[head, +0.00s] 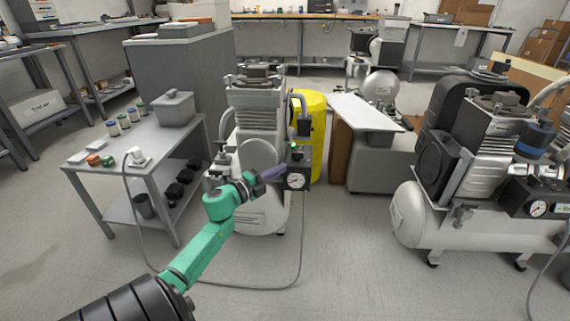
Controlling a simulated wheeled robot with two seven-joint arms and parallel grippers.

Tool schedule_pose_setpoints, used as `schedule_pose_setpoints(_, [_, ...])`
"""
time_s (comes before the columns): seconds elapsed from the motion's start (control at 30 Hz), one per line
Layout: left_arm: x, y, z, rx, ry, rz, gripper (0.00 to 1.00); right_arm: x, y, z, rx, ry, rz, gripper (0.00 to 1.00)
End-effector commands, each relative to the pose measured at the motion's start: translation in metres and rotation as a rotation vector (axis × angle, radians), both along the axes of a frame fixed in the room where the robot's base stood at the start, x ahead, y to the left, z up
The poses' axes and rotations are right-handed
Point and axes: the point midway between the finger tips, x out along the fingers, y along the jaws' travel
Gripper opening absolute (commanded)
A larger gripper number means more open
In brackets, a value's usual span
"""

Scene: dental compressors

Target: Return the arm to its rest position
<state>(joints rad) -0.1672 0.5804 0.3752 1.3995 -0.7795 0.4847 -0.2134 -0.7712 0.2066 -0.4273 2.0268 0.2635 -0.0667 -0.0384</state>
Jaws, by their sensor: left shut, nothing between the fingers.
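My left arm, with green links, reaches up from the bottom left. Its purple left gripper (276,172) is shut and empty. In the picture it lies in front of the middle dental compressor (256,118), close to the black control box with a round pressure gauge (296,181). I cannot tell whether the fingertips touch the box. A small green light shows on the box just above the gripper. The arm hides part of the compressor's white tank. My right gripper does not show.
A grey table (155,165) with small jars and a grey bin (173,108) stands left of the compressor. A yellow drum (313,120) stands behind it. A larger twin compressor (470,215) stands at right. A hose loops over the floor. The floor (350,255) between the compressors is clear.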

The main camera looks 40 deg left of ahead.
Motion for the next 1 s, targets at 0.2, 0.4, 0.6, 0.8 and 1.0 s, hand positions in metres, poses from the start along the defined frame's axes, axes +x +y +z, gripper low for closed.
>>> schedule_pose_setpoints(0.2, [-0.045, 0.009, 0.003, -0.001, 0.003, 0.001, 0.00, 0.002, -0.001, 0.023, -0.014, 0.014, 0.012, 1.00])
schedule_pose_setpoints(0.4, [-0.066, 0.013, 0.000, 0.001, 0.001, 0.000, 0.00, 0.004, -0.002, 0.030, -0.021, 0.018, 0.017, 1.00])
schedule_pose_setpoints(0.6, [-0.066, 0.013, 0.000, 0.001, 0.000, -0.001, 0.00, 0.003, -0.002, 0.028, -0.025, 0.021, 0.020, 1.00])
schedule_pose_setpoints(0.8, [-0.063, -0.021, -0.023, -0.151, 0.027, -0.017, 0.00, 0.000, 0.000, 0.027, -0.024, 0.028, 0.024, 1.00])
schedule_pose_setpoints(1.0, [-0.084, -0.160, -0.114, -0.814, 0.244, -0.006, 0.00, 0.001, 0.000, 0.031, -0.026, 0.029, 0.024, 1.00])
